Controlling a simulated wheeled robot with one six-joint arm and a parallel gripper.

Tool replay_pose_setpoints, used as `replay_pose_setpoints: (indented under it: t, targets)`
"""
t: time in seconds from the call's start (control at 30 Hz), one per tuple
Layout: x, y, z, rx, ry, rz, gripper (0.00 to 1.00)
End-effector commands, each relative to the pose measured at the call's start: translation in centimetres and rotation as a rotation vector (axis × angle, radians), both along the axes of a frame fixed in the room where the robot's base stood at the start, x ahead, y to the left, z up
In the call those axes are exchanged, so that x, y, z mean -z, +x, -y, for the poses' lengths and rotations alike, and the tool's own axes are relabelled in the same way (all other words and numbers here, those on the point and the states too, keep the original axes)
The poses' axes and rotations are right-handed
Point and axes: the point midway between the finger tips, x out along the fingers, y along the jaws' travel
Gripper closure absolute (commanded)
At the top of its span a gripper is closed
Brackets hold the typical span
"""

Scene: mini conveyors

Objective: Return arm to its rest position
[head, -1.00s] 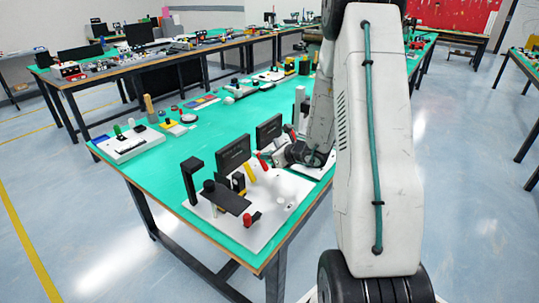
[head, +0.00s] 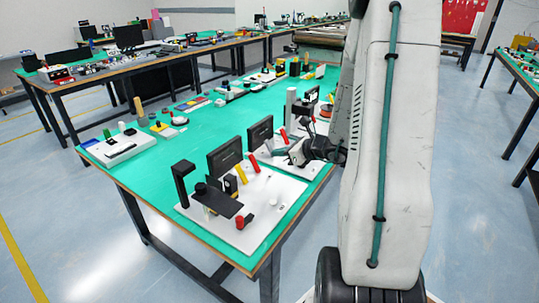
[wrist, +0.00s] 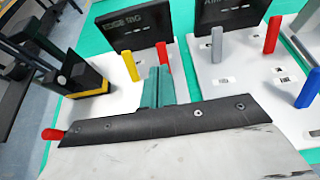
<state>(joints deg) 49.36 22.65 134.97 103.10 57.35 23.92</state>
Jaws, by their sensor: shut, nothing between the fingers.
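My gripper (head: 284,151) shows in the head view at the end of my white arm, above the right part of the near green table. Its teal fingers (wrist: 158,86) show in the wrist view, close together with nothing between them. My arm hides part of the table's right side. Below and left of the gripper is a white station board (head: 262,218) with yellow and red pegs and black panels. The wrist view shows the yellow peg (wrist: 130,66) and red peg (wrist: 163,58) just beyond the fingers. I cannot tell exactly how far the fingers are from them.
The near green table (head: 215,135) holds a black bracket (head: 180,182), dark panels (head: 224,158) and a white tray (head: 115,147) at its left. In the wrist view, a second board carries a grey peg (wrist: 217,45) and a blue peg (wrist: 308,88). Open floor lies left.

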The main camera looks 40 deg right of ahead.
Motion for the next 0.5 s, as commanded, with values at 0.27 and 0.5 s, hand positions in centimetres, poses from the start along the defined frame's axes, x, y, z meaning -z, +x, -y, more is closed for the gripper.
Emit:
replay_pose_setpoints:
  t: [0.27, 0.5]
  targets:
    - [-1.7, -2.7, 0.7, 0.000, -0.001, 0.000, 1.00]
    - [-1.8, -2.8, 0.6, -0.004, -0.001, 0.000, 1.00]
